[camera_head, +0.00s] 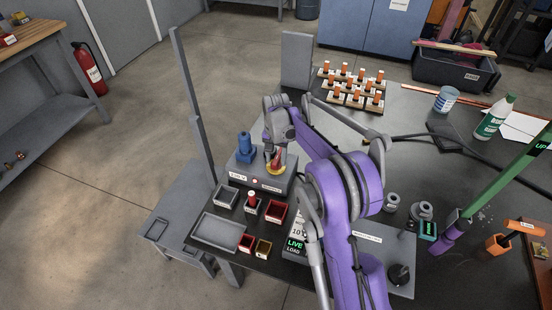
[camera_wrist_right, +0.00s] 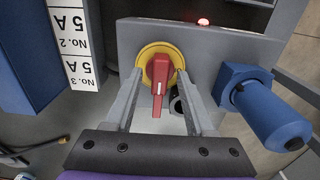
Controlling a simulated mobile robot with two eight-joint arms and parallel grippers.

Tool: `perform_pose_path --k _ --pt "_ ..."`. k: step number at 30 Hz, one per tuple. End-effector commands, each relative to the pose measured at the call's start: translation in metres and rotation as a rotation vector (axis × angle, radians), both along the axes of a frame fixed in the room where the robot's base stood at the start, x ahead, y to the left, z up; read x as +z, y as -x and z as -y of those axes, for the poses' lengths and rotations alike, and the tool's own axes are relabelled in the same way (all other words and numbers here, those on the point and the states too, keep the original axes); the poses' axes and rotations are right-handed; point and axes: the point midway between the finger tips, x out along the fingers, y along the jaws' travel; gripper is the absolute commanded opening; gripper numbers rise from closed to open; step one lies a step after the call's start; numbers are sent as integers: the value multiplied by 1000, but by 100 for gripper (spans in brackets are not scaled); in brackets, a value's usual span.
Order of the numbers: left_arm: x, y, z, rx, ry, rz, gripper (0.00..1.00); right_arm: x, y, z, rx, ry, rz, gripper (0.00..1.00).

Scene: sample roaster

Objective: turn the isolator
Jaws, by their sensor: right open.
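The isolator is a red rotary handle on a yellow round plate; in the right wrist view the handle (camera_wrist_right: 160,78) lies along the picture's vertical, with a small white mark. It also shows in the head view as the red and yellow knob (camera_head: 277,167) on a grey box. My right gripper (camera_wrist_right: 160,75) is open, with one finger on each side of the handle and a visible gap to it. In the head view my right gripper (camera_head: 272,150) reaches down over the knob, which it partly covers. My left gripper is not in view.
A blue plug (camera_wrist_right: 272,112) juts from the box beside the isolator; it also shows in the head view (camera_head: 245,146). A red lamp (camera_wrist_right: 204,21) glows on the box. Small trays (camera_head: 218,231) stand in front, and a rack of orange-topped pieces (camera_head: 352,85) stands behind.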

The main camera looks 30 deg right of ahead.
Motion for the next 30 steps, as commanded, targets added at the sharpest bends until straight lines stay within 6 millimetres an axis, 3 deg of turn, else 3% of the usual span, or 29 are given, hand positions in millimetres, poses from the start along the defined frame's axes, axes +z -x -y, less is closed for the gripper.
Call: perform_pose_path --k 9,19,30 --pt "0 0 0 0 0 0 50 -3 0 0 0 0 0 55" --pt "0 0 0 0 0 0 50 -3 0 0 1 0 0 0" --pt "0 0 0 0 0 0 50 -3 0 0 16 0 0 0"
